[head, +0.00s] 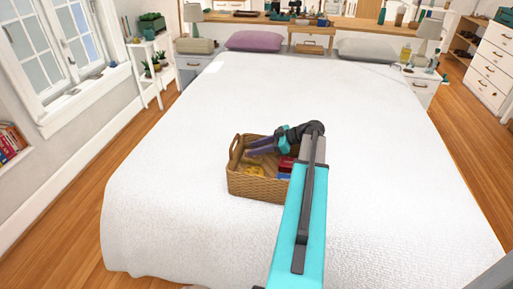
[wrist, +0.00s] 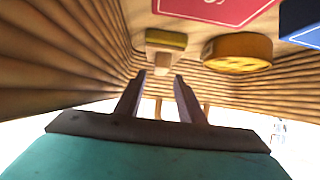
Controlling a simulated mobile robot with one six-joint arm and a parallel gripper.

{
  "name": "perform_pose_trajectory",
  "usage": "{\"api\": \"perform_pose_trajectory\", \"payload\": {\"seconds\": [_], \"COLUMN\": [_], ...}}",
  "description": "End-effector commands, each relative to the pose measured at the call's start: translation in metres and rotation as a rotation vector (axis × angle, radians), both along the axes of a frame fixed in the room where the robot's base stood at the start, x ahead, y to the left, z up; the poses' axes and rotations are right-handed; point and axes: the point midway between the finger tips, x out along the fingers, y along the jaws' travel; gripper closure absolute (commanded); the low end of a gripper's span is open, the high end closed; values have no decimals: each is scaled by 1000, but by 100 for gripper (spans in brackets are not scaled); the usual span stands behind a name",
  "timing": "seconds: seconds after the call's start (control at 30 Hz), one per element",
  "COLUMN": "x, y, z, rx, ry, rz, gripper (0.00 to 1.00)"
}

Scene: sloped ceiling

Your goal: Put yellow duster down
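The yellow duster (wrist: 166,40), a small block with a yellow band and pale parts, is inside the wicker basket (head: 256,187) in the wrist view. My gripper (wrist: 160,74) reaches down into the basket. Its two fingers stand apart, with the duster just past their tips. A gap shows between each fingertip and the narrow pale part of the duster, so it does not look gripped. In the head view my gripper (head: 250,148) is at the basket's upper left side; the duster cannot be picked out clearly there.
A round yellow thing (wrist: 238,52), a red flat thing (wrist: 215,10) and a blue one (wrist: 303,22) share the basket, close to the duster. The basket's woven walls are near my fingers. The basket stands on a wide white bed (head: 170,165) with clear room around it.

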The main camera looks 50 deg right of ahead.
Motion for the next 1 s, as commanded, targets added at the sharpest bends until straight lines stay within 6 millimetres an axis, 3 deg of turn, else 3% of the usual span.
{"api": "perform_pose_trajectory", "payload": {"seconds": [0.23,1.0], "x": [-1,-84], "y": [-1,-54], "z": [13,63], "rx": [-1,-2], "ry": [-2,-3], "rz": [-1,-2], "gripper": [64,64]}}
